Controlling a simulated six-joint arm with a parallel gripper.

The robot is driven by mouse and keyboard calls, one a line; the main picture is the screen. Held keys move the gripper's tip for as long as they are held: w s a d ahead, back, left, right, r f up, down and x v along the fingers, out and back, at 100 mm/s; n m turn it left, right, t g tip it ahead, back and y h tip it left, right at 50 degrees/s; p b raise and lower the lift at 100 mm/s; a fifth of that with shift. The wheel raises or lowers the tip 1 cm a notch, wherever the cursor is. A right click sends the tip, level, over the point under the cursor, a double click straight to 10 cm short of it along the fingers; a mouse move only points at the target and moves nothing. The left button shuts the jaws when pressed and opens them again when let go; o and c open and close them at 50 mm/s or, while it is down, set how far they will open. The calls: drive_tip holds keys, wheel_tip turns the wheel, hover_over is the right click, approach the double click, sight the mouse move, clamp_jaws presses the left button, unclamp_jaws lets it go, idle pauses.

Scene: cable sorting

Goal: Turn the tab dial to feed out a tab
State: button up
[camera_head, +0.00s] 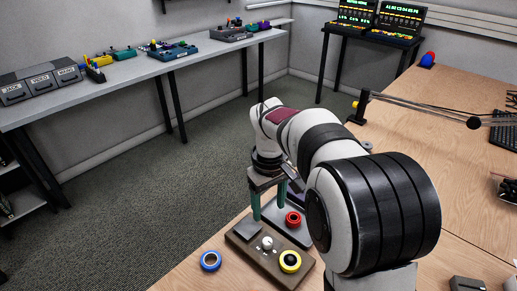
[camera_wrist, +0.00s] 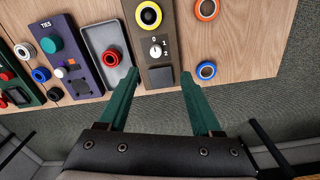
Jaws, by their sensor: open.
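A brown box (camera_wrist: 169,34) lies on the wooden bench. It carries a small white dial (camera_wrist: 155,50) marked 0, 1 and 2, a yellow ring-shaped roll (camera_wrist: 148,15) and a dark square pad (camera_wrist: 161,76). In the head view the box shows near the bench's front corner, with the white dial (camera_head: 267,243) between the pad and the yellow roll. My gripper (camera_wrist: 160,74) has two green fingers spread wide, with nothing between them. In the head view my gripper (camera_head: 268,203) points down over the far side of the box, apart from the dial.
A grey tray (camera_wrist: 92,30) with a red roll (camera_wrist: 110,58) lies beside the box. A purple box labelled TIES (camera_wrist: 63,28) is beyond it. A blue roll (camera_wrist: 206,70) and an orange roll (camera_wrist: 206,9) lie on the bench's other side. The bench edge is close.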

sight(267, 240)
drive_tip(key=shift+n, duration=0.5)
drive_tip(key=f, duration=0.5)
drive_tip(key=w+f, duration=0.1)
drive_tip(key=f, duration=0.5)
drive_tip(key=w+f, duration=0.1)
drive_tip(key=f, duration=0.5)
drive_tip(key=shift+w, duration=0.2)
clamp_jaws()
